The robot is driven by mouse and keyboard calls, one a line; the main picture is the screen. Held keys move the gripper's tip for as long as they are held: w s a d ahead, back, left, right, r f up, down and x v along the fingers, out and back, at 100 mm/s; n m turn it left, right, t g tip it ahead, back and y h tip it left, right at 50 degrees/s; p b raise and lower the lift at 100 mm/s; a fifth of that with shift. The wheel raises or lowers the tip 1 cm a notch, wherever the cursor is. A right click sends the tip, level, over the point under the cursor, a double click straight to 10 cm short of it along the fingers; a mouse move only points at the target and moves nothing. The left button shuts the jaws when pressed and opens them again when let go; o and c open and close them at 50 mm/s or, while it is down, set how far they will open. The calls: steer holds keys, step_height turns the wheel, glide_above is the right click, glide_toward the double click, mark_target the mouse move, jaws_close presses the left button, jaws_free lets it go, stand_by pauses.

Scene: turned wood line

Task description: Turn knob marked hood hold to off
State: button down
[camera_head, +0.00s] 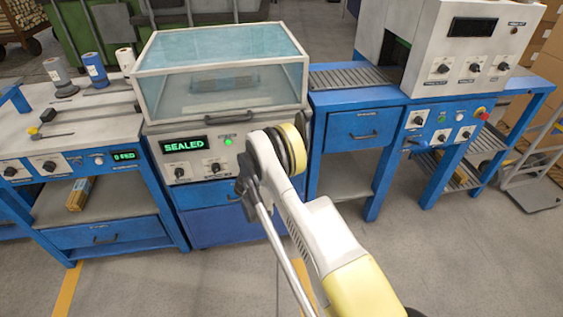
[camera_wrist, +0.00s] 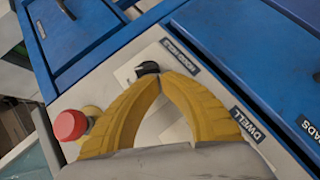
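In the wrist view the knob marked hood hold (camera_wrist: 147,68) is small and black on a pale panel. Its label (camera_wrist: 179,55) is at its upper right. My gripper (camera_wrist: 162,76) has yellow fingers that come together at the tips, right at the knob. The fingers cover part of the plate around it; whether the tips touch the knob cannot be told, nor can its pointer setting be read. My gripper is not clearly visible there, hidden by my arm.
A red button (camera_wrist: 70,125) with a yellow base stands out left of my fingers. A DWELL label (camera_wrist: 246,125) lies to their right. Blue drawers (camera_wrist: 75,35) border the panel. The clear hood (camera_head: 222,85) is down over a package. Floor shows between the benches.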

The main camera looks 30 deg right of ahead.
steer(key=shift+s+d+f, duration=0.1)
steer(key=shift+d+f, duration=0.05)
steer(key=shift+f, duration=0.45)
stand_by(0.5)
steer(key=shift+d+f, duration=0.2)
steer(key=shift+f, duration=0.2)
steer(key=shift+s+d+f, duration=0.15)
steer(key=shift+d+f, duration=0.1)
steer(key=shift+r, duration=0.15)
stand_by(0.5)
